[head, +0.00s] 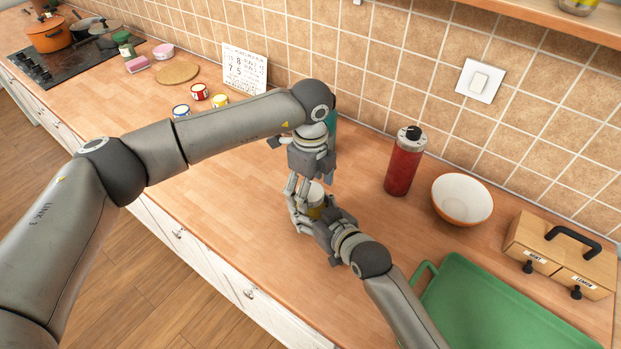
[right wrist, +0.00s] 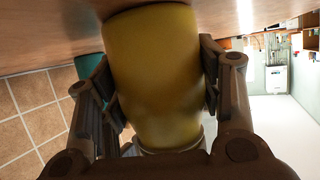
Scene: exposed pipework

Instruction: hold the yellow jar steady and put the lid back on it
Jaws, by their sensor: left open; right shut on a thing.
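The yellow jar (head: 316,212) stands upright on the counter in the middle of the head view, partly hidden by my grippers. Its yellow side (right wrist: 155,75) fills the middle of the right wrist view, which is upside down. My right gripper (head: 317,222) is shut on the jar, one finger on each side. A pale, whitish top (head: 316,191) shows on the jar; I cannot tell for sure whether it is the lid or the bare rim. My left gripper (head: 309,187) points down just above the jar's top, open, with its fingers at either side of it.
A red bottle (head: 404,162), a white bowl (head: 462,200), a wooden box (head: 560,258) and a green tray (head: 480,300) are to the right. A teal thing (head: 332,125) is partly hidden behind my left gripper. Small jars (head: 199,92) and a calendar (head: 244,70) stand further left.

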